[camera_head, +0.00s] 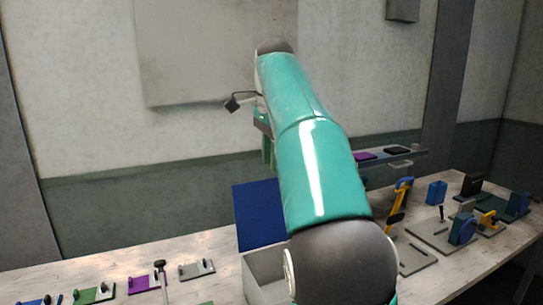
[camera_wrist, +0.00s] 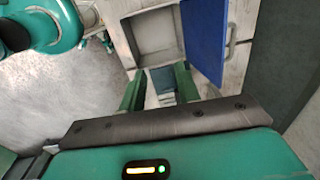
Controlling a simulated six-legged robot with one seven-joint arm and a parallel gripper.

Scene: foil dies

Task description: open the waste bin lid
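The waste bin (camera_head: 262,278) is a pale grey box at the front edge of the table, partly hidden by my arm. Its blue lid (camera_head: 258,215) stands raised at the back of the box. In the wrist view the bin (camera_wrist: 124,42) shows its open inside, and the lid (camera_wrist: 205,40) is swung to the right, with a grey handle (camera_wrist: 230,44) on its edge. My gripper (camera_wrist: 160,74) is open, with its two green fingers apart and clear of the lid. In the head view my gripper (camera_head: 267,150) is mostly hidden behind my arm, above the lid.
Small green, purple and grey fixtures (camera_head: 197,268) line the table on the left. Several blue, yellow and black fixtures (camera_head: 462,226) crowd the right. A shelf (camera_head: 408,159) with purple and black pieces sits behind. A dark blue-grey block (camera_wrist: 162,80) shows beyond my fingers.

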